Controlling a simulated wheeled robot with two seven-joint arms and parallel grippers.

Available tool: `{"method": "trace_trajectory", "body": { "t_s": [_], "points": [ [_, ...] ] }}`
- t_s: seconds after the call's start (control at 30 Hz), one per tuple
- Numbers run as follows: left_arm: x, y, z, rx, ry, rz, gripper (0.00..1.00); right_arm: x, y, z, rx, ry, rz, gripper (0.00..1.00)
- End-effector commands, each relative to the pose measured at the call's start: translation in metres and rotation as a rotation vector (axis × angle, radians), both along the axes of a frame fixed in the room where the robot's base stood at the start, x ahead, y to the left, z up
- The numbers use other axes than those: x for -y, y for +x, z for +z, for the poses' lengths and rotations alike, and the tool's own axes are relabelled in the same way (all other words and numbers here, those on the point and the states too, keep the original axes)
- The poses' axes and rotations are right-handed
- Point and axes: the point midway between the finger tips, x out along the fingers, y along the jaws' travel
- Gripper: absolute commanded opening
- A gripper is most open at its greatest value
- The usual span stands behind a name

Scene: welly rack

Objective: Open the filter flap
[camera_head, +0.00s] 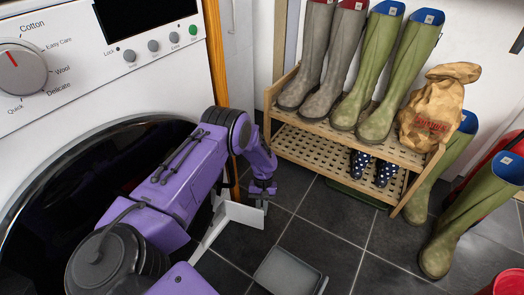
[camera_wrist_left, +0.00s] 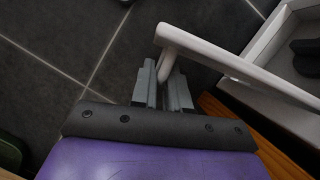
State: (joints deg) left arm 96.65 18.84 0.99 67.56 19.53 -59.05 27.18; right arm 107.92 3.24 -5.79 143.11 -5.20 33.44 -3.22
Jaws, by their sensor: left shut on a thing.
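The white filter flap (camera_head: 245,214) is low at the washing machine's front, angled out from it. In the left wrist view the flap (camera_wrist_left: 235,65) shows nearly edge-on as a pale bar, its end at my fingertips. My left gripper (camera_head: 262,200) reaches down past the machine door and is shut on the flap's edge. In the left wrist view the two grey fingers of the left gripper (camera_wrist_left: 166,75) sit close together at the flap. A pale recess with a dark part (camera_wrist_left: 306,56) shows beyond the flap. My right gripper is out of view.
The washing machine (camera_head: 75,65) fills the left. A wooden rack (camera_head: 340,146) holding several boots and a brown bag (camera_head: 432,110) stands to the right. A grey tray (camera_head: 290,272) lies on the dark tiled floor near the flap. Green boots (camera_head: 470,215) stand at far right.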

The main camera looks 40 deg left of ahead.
Motion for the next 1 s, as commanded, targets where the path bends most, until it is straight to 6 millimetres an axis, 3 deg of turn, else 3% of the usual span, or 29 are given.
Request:
{"method": "trace_trajectory", "body": {
  "t_s": [0.5, 0.53, 0.57, 0.87, 1.0],
  "points": [
    [0.000, 0.003, 0.001, 0.002, -0.002, 0.016, 0.00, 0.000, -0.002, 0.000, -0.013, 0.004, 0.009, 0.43],
    [0.000, 0.003, 0.001, 0.002, -0.002, 0.016, 0.25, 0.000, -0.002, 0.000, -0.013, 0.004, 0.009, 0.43],
    [0.000, 0.003, 0.001, 0.002, -0.002, 0.016, 0.34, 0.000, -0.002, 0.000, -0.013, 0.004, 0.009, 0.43],
    [-0.002, 0.002, 0.002, 0.001, -0.001, 0.018, 0.35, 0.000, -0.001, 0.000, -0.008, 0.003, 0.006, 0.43],
    [-0.006, 0.009, 0.024, 0.005, 0.000, 0.017, 0.35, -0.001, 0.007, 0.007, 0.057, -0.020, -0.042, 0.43]
  ]
}}
